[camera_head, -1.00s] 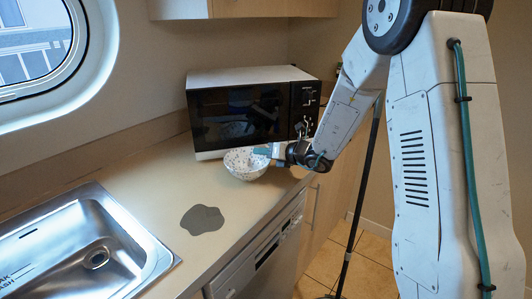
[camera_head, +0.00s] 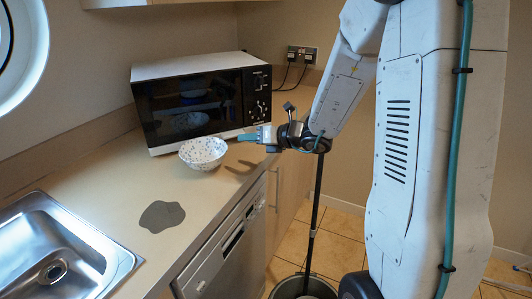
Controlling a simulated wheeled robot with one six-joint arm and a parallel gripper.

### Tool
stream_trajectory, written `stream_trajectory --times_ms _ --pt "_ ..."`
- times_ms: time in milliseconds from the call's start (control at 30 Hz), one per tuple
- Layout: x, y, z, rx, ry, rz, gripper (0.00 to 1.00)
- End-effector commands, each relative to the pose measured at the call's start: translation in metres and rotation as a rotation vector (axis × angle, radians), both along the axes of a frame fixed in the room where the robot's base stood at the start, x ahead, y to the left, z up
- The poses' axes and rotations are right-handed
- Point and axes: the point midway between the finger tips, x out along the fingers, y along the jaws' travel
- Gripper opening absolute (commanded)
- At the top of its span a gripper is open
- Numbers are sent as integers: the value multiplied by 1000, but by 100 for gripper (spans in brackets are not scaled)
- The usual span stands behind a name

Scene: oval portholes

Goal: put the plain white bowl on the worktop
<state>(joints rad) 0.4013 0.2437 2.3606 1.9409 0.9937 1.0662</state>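A white bowl with blue speckles (camera_head: 203,153) stands upright on the worktop (camera_head: 95,182), in front of the microwave. No plain white bowl shows clearly. Pale, bowl-like shapes show in the microwave's dark door; I cannot tell whether they are inside or reflections. My gripper (camera_head: 248,137) is just right of the speckled bowl, at about rim height, pointing left. A gap shows between its teal fingertips and the bowl. The fingers are seen side-on, so their opening is unclear.
The microwave (camera_head: 200,105) is shut against the wall. A dark grey flat patch (camera_head: 161,216) lies on the worktop, with the steel sink (camera_head: 60,250) to its left. A black pole (camera_head: 314,215) rises from a bucket (camera_head: 303,287) on the tiled floor, near my arm.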

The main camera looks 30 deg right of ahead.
Motion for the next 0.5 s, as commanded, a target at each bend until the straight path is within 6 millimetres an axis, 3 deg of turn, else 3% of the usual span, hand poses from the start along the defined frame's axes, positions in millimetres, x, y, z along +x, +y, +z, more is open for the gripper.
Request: stream_trajectory --times_ms 133,233,400,500 --pt "-12 21 16 -83 -49 107 34" --pt "-40 59 39 -246 -148 318 34" --pt "-125 123 72 -642 -401 823 34" --pt "-180 139 78 -872 -555 1126 34"
